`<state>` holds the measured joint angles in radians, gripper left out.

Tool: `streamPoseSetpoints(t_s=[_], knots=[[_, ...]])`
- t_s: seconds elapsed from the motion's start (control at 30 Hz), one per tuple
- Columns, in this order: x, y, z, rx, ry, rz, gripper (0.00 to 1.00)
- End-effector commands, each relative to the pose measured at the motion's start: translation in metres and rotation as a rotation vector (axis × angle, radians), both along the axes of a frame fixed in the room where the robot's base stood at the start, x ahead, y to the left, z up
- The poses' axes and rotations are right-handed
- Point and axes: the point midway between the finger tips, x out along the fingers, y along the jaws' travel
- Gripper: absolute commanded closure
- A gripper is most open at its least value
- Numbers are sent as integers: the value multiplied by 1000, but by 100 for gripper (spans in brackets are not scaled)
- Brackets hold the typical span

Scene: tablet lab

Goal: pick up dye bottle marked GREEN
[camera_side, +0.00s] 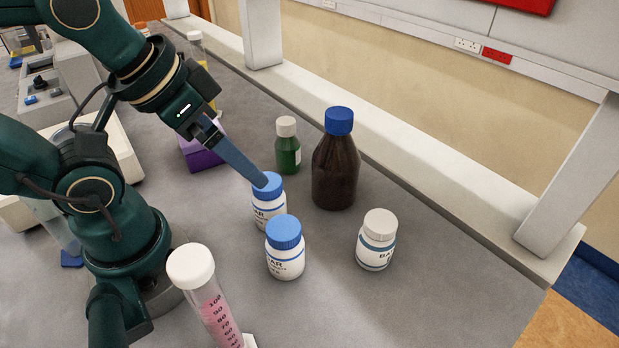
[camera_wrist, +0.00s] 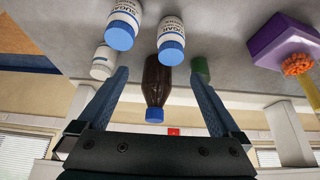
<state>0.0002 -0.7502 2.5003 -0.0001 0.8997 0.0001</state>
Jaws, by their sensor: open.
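A small green bottle with a white cap (camera_side: 288,153) stands upright on the grey bench, left of the brown bottle. Its pale label is mostly turned away and no word on it is legible. In the wrist view part of its green body (camera_wrist: 201,70) shows beside the right finger, partly hidden by it. My gripper (camera_side: 261,181) is open and empty in the side view, its finger reaching down in front of a blue-capped white jar's lid. The wrist view shows both fingers of my gripper (camera_wrist: 158,80) spread wide, with the brown bottle visible between them.
Two blue-capped white jars (camera_side: 285,250) (camera_side: 268,208), a white-capped jar (camera_side: 377,240) and a brown bottle with a blue cap (camera_side: 336,168) stand close by. A purple box (camera_side: 203,152) lies behind my gripper. A pink-filled tube (camera_side: 215,305) stands in front. The bench's right front is clear.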

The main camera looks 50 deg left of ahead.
Motion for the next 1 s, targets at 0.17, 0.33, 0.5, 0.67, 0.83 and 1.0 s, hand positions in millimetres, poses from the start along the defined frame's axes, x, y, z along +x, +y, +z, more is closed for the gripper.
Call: streamPoseSetpoints(t_s=[0.17, 0.33, 0.5, 0.67, 0.83, 1.0], knots=[[0, 0, 0, 0, 0, 0, 0], [0, 0, 0, 0, 0, 0, 0], [0, 0, 0, 0, 0, 0, 20], [0, 0, 0, 0, 0, 0, 20], [0, 0, 0, 6, 2, -8, 20], [-3, 23, -3, 164, 26, -82, 20]])
